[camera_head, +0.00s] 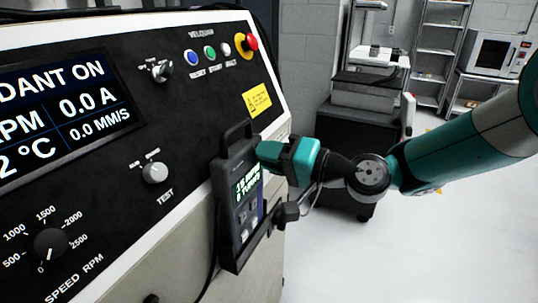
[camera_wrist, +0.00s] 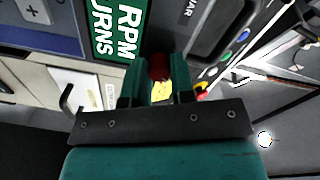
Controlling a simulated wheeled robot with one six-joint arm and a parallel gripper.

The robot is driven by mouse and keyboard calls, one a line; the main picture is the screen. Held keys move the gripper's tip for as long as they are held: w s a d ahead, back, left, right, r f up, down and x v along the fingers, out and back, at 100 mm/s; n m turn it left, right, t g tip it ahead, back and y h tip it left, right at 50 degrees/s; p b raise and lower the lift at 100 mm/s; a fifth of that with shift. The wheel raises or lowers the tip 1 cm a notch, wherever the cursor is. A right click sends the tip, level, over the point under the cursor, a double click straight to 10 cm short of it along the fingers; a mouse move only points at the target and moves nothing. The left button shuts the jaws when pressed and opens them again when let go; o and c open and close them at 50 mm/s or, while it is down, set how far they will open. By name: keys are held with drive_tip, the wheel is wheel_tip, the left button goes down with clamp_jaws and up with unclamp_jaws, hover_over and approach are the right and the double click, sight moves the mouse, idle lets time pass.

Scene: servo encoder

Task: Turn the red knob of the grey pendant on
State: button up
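The grey pendant (camera_head: 238,205) hangs upright on the front right of the console, its small screen lit with green text. The wrist view shows part of the green text screen (camera_wrist: 117,30). The red knob (camera_wrist: 158,67) shows between my fingertips in the wrist view; in the head view it is hidden behind my gripper. My gripper (camera_head: 268,152) is at the pendant's upper right side. In the wrist view its fingers lie close against both sides of the knob, with no clear gap. The console display (camera_head: 70,115) ends in "DANT ON".
The console has a red stop button (camera_head: 251,43), coloured push buttons (camera_head: 209,54), a TEST knob (camera_head: 155,172) and a speed dial (camera_head: 50,244). A holder arm (camera_head: 290,212) stands below my gripper. Open floor lies to the right; a dark cart (camera_head: 355,140) stands behind.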

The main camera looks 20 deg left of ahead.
drive_tip(key=o, duration=0.4)
drive_tip(key=shift+o, duration=0.2)
drive_tip(key=shift+d, duration=0.1)
drive_tip(key=s+d+b, duration=0.1)
drive_tip(key=d+b, duration=0.4)
drive_tip(key=d, duration=1.2)
drive_tip(key=shift+s+r+b, duration=0.3)
drive_tip(key=shift+s+b, duration=0.05)
drive_tip(key=shift+b, duration=0.05)
drive_tip(key=s+d+f+n+g+h, duration=0.1)
drive_tip(key=s+d+f+h, duration=0.1)
drive_tip(key=s+d+h, duration=0.4)
drive_tip(key=s+d+f+n+h, duration=0.2)
drive_tip(key=s+d+h, duration=0.5)
drive_tip(key=s, duration=0.5)
drive_tip(key=shift+s+d+f+g, duration=0.3)
drive_tip(key=shift+d+f+g, duration=0.1)
drive_tip(key=shift+d, duration=0.8)
